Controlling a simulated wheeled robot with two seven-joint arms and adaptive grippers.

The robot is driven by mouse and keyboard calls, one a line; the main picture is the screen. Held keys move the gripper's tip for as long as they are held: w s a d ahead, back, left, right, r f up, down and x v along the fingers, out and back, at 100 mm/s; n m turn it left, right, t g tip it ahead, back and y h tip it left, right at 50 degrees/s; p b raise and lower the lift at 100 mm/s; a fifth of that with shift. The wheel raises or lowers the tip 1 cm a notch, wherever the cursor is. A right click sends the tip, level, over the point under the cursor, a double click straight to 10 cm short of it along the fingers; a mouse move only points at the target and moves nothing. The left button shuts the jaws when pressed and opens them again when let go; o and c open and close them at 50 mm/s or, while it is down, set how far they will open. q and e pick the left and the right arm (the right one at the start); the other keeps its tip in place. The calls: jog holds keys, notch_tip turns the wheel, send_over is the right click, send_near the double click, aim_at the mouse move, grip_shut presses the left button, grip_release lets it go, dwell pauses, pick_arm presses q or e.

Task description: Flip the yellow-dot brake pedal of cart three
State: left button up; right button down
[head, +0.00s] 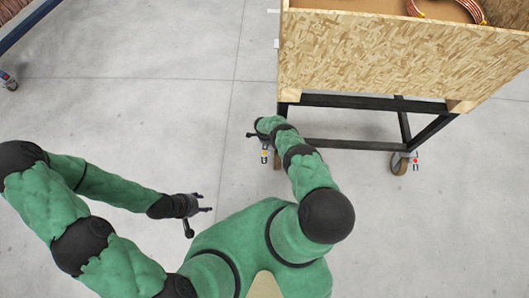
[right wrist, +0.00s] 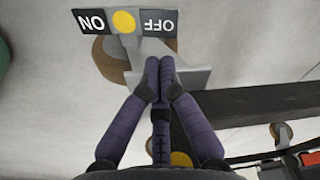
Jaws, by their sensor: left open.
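The yellow-dot brake pedal (right wrist: 124,22) shows at the top of the right wrist view, with black ON and OFF plates on either side of the dot. It sits at a caster by the near left leg of the cart (head: 390,60). The right gripper is mostly hidden in the head view. My left gripper (head: 202,209) is open and empty over the floor.
The cart carries a chipboard box with a copper coil (head: 448,10) inside. A red-dot caster pedal (head: 415,163) is at the cart's right leg. A blue frame (head: 28,22) with a caster stands at the upper left. The floor between is clear.

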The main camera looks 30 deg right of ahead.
notch_tip(320, 180, up, 5)
jog(key=p, duration=0.2)
jog(key=shift+f+p, duration=0.1)
jog(key=shift+p, duration=0.25)
dwell(0.6)
jog(key=s+a+r+n+t+p, duration=0.1)
jog(key=s+a+r+n, duration=0.1)
jog(key=a+r+n, duration=0.5)
jog(key=s+a+r+n+t+p, duration=0.1)
jog(key=s+a+r+n, duration=0.15)
jog(key=r, duration=0.75)
jog(key=s+a+r+n+y, duration=0.3)
jog(key=s+a+r, duration=0.3)
jog(key=s+r, duration=0.3)
jog(key=s+a+r+n+g+y, duration=0.1)
jog(key=s+a+r+n+y, duration=0.1)
jog(key=s+a+r, duration=0.5)
jog(key=s+r+n, duration=0.1)
jog(key=s+r, duration=0.1)
jog(key=s, duration=0.2)
jog(key=shift+r+g+y+p, duration=0.25)
jog(key=shift+g+y+p, duration=0.05)
jog(key=shift+y+p, duration=0.1)
